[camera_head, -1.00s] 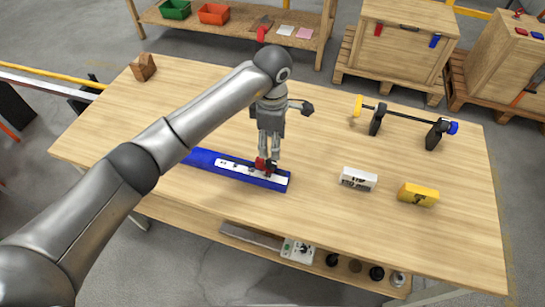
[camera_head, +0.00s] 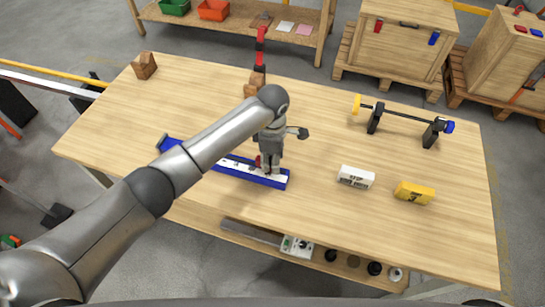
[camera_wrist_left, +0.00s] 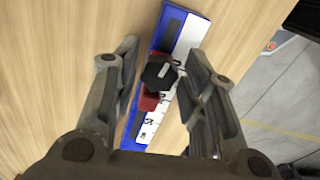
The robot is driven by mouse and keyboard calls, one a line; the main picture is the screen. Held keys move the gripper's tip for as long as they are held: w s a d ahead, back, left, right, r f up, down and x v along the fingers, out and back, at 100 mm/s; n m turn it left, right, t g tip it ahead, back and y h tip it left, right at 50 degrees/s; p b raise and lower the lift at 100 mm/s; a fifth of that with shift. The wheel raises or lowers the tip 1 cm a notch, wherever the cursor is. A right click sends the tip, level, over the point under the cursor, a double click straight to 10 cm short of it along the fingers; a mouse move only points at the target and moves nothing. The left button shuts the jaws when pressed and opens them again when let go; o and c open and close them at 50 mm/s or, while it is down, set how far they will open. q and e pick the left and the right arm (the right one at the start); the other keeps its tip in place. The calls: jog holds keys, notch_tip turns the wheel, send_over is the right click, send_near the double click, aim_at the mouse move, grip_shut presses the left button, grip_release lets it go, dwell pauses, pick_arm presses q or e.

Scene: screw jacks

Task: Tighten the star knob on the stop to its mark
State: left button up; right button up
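A blue rail (camera_head: 232,176) with a white scale strip lies on the table, mostly behind my left arm. A red stop (camera_wrist_left: 148,101) sits on the rail, with a black star knob (camera_wrist_left: 158,72) on top of it. My left gripper (camera_head: 268,168) points down at the stop. In the left wrist view its two fingers (camera_wrist_left: 163,80) stand apart on either side of the knob, with gaps showing, so it is open and empty. The mark on the knob cannot be made out. My right gripper is not seen.
A black bar on two supports (camera_head: 404,116) is farther back. Wooden blocks (camera_head: 145,65) sit at the far left corner. The table's (camera_head: 340,225) front right is clear.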

pick_arm(q)
jog(key=c, duration=0.6)
jog(key=shift+o, duration=0.2)
jog(key=m+b, duration=0.2)
jog(key=b, duration=0.2)
jog(key=shift+w+f, duration=0.1)
jog(key=shift+f, duration=0.1)
jog(key=shift+r+m+b, duration=0.2)
jog(key=shift+m+b, duration=0.4)
jog(key=shift+b, duration=0.05)
jog(key=o, duration=1)
jog(key=shift+r, duration=6.05)
